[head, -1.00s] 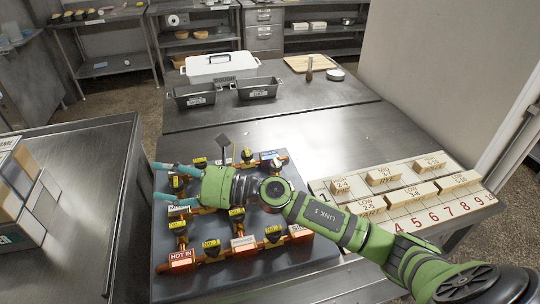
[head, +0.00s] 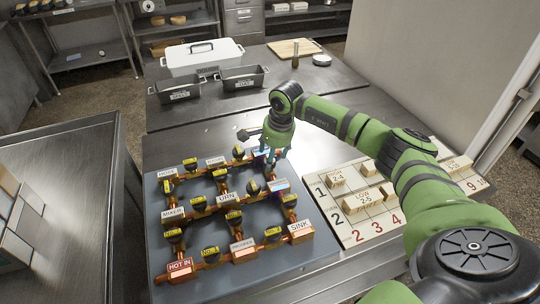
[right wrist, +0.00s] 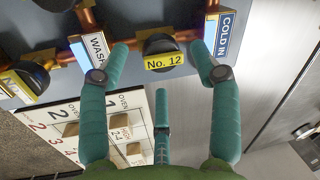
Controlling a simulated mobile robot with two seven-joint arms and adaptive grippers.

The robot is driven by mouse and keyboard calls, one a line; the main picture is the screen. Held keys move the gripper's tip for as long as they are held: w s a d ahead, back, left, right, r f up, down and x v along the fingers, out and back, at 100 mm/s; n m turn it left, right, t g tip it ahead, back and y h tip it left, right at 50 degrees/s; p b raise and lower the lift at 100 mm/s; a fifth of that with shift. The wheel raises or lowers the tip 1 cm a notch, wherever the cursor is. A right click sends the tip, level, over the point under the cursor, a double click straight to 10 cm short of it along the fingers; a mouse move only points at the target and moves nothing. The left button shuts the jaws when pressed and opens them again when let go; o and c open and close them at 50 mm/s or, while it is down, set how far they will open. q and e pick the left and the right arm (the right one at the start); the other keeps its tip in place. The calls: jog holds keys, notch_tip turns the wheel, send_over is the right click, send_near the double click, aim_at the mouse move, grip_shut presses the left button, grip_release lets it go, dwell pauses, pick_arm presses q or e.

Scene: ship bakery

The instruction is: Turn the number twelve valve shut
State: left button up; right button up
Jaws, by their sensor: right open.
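The number twelve valve, a black knob with a yellow "No. 12" tag (right wrist: 164,62), sits on copper pipe between the WASH and COLD IN labels in the right wrist view. In the head view my gripper hides most of it. My right gripper (right wrist: 160,48) is open, its teal fingers on either side of the knob and a third finger below. No grip on the knob shows. In the head view the right gripper (head: 274,163) points down at the far right corner of the grey valve board (head: 155,235). My left gripper is not in view.
Several other tagged valves stand close by on the pipes. The COLD IN label (right wrist: 224,35) is right beside one finger, the WASH label (right wrist: 96,45) beside the other. A numbered board with wooden blocks (head: 365,232) lies to the right. Loaf tins (head: 180,92) stand behind.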

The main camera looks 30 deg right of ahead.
jog(key=shift+x, duration=1.25)
